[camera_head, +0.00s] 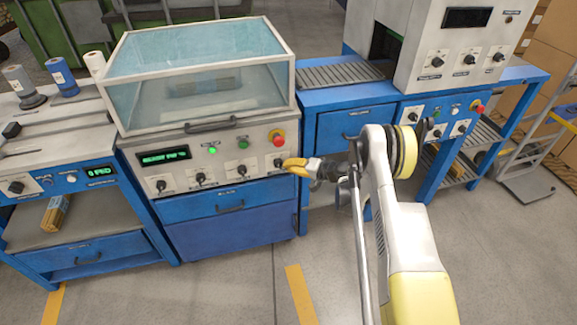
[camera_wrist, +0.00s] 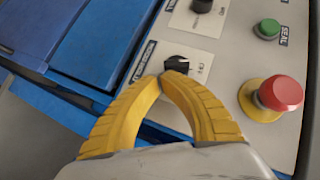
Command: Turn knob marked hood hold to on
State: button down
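A row of black knobs runs along the front panel of the middle machine with the clear hood (camera_head: 205,75). My gripper (camera_head: 291,163) is at the rightmost knob (camera_head: 278,162), below a red button. In the wrist view this black knob (camera_wrist: 178,64) sits on a white plate with small lettering too blurred to read surely. My yellow fingers (camera_wrist: 171,76) are drawn together at the knob's near side and cover part of it. They look shut on it, though the contact is partly hidden. The knob's exact pointer direction is hard to tell.
The red mushroom button (camera_wrist: 280,94) stands close to the right of my fingers, with a green button (camera_wrist: 267,29) above it. Another black knob (camera_wrist: 202,5) is further along the panel. A blue drawer (camera_head: 229,198) lies below. A blue bench (camera_head: 356,128) stands to the right.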

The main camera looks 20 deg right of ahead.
aim_at(275, 169)
jog(key=shift+f, duration=0.2)
jog(key=shift+a+f, duration=0.95)
jog(key=shift+f, duration=0.05)
jog(key=shift+a, duration=0.25)
jog(key=shift+r, duration=0.1)
dwell(0.4)
